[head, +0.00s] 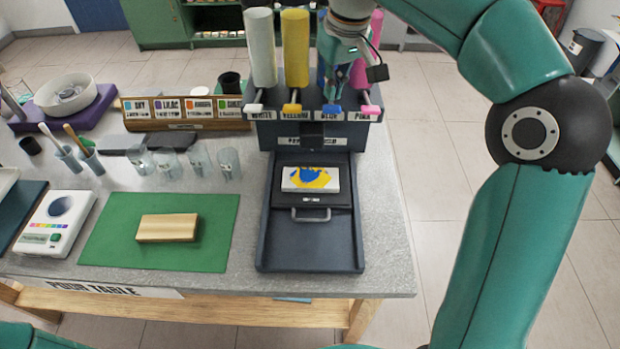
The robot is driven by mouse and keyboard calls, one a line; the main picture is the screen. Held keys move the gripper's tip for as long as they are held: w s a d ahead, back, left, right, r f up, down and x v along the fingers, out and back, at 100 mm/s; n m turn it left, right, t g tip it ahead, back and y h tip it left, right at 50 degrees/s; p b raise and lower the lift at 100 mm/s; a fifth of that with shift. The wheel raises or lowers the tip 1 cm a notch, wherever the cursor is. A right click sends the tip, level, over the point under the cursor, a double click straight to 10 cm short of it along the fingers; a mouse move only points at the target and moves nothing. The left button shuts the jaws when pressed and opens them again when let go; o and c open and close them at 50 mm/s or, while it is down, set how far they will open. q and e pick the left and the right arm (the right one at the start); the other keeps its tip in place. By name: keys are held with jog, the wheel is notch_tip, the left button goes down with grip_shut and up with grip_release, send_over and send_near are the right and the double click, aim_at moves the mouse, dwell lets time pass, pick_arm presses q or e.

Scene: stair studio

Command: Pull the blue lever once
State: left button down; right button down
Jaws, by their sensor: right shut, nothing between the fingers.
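The pour machine (265,135) stands at the back of the table with white, yellow, blue and pink levers along its front. The blue lever (331,109) is third from the left, above its label. My right gripper (330,88) reaches down from above in front of the blue tube, with its fingertips shut and empty just above and behind the blue lever. Whether they touch it I cannot tell. The gripper hides most of the blue tube. Below, a white panel (290,183) with yellow and blue paint lies on the dark tray (312,245). My left gripper is out of view.
The yellow lever (292,108) and pink lever (370,109) flank the blue one closely. A wooden block (167,228) lies on a green mat (215,255). Several clear cups (168,163) stand left of the machine. A scale (55,224) is at the left.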

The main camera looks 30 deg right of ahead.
notch_tip(320, 180, up, 4)
jog(key=p, duration=0.4)
jog(key=shift+r, duration=0.2)
jog(key=shift+r+p, duration=0.55)
jog(key=shift+r, duration=0.15)
